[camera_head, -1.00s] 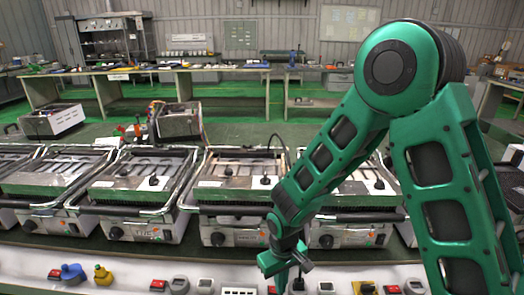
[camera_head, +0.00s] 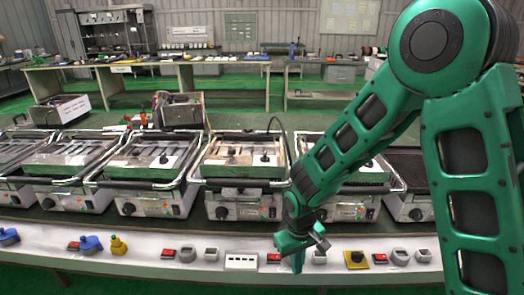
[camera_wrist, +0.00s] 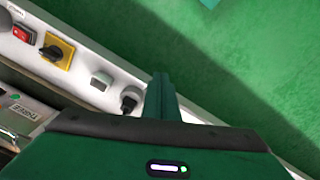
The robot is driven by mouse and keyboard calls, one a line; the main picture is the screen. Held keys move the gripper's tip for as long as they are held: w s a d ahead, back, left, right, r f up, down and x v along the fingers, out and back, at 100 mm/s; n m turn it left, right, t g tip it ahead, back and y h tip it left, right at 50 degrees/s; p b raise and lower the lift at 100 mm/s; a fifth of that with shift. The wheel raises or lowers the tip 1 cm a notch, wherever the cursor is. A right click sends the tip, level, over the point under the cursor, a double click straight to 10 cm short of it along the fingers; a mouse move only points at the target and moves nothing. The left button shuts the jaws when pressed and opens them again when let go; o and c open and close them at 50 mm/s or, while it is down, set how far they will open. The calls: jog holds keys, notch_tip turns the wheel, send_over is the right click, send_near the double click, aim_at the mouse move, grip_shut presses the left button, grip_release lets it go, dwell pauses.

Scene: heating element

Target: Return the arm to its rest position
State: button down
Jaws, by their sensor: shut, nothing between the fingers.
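My green arm reaches down from the upper right in the head view, still extended with the forearm bent downward to the left. My gripper (camera_head: 298,262) hangs in front of the white switch strip (camera_head: 140,250) at the front of the bench. In the wrist view the closed fingers (camera_wrist: 160,95) show as one narrow green shape beside the strip's edge, with green floor beyond. Nothing is held. Whether the gripper touches the strip cannot be told.
Several contact grills (camera_head: 150,170) stand in a row behind the strip. Open green floor shows in the wrist view.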

jog(key=s+d+r+m, duration=0.2)
jog(key=d+r, duration=0.4)
jog(key=d, duration=0.3)
jog(key=s+d+r+m, duration=0.1)
jog(key=d+r+m, duration=0.2)
jog(key=d+r, duration=0.55)
jog(key=s+d+r+m, duration=0.3)
jog(key=s+d, duration=0.3)
jog(key=s, duration=0.3)
jog(key=s+d+r+m, duration=0.3)
jog(key=s+d, duration=0.4)
jog(key=s, duration=0.3)
jog(key=shift+r+y, duration=0.3)
jog(key=shift+r, duration=0.15)
jog(key=shift+w+f, duration=0.25)
jog(key=shift+w, duration=0.45)
jog(key=c, duration=2.5)
grip_release()
